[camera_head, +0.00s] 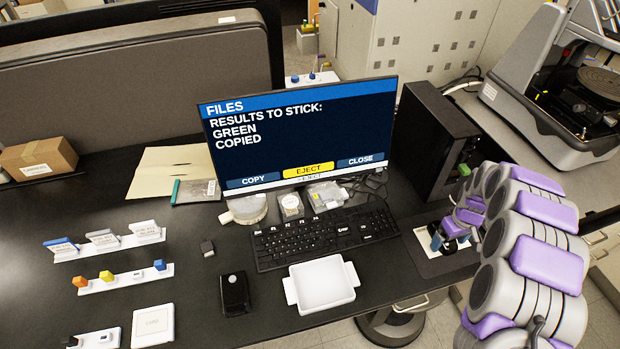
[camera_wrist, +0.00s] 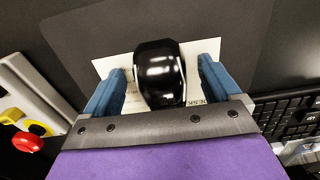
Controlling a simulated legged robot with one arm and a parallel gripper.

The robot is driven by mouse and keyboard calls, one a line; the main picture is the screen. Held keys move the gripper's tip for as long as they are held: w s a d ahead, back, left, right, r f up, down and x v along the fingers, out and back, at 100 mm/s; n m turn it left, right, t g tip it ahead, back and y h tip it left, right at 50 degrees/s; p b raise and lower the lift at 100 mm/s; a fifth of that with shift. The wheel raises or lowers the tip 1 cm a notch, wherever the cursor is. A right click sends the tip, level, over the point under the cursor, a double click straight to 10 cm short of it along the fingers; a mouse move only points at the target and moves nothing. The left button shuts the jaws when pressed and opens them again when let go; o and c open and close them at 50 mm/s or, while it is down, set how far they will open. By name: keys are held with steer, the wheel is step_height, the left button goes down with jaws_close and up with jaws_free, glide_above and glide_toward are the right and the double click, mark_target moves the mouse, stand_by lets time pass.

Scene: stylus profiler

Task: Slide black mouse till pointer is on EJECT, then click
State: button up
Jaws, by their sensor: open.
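The black mouse (camera_wrist: 160,75) is glossy and sits on a white card (camera_wrist: 112,66) on a dark pad (camera_head: 422,262). My gripper (camera_head: 441,240) is low over this pad, right of the keyboard. In the wrist view, its blue fingers (camera_wrist: 160,82) are open on either side of the mouse, with a gap at each side. In the head view, my gripper mostly hides the mouse. The monitor (camera_head: 300,140) reads "FILES, RESULTS TO STICK: GREEN COPIED". Its EJECT button (camera_head: 308,169) is yellow, between blue COPY (camera_head: 252,181) and CLOSE (camera_head: 360,161). I cannot make out a pointer.
The keyboard (camera_head: 325,238) lies left of the pad. A white tray (camera_head: 322,287) stands in front of it. A black computer case (camera_head: 432,135) stands behind my gripper. A red knob (camera_wrist: 28,142) shows at left in the wrist view. Several labelled holders stand farther left.

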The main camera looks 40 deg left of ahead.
steer(key=shift+c, duration=0.3)
steer(key=shift+r, duration=0.1)
steer(key=shift+r+p, duration=0.75)
steer(key=shift+r, duration=2.65)
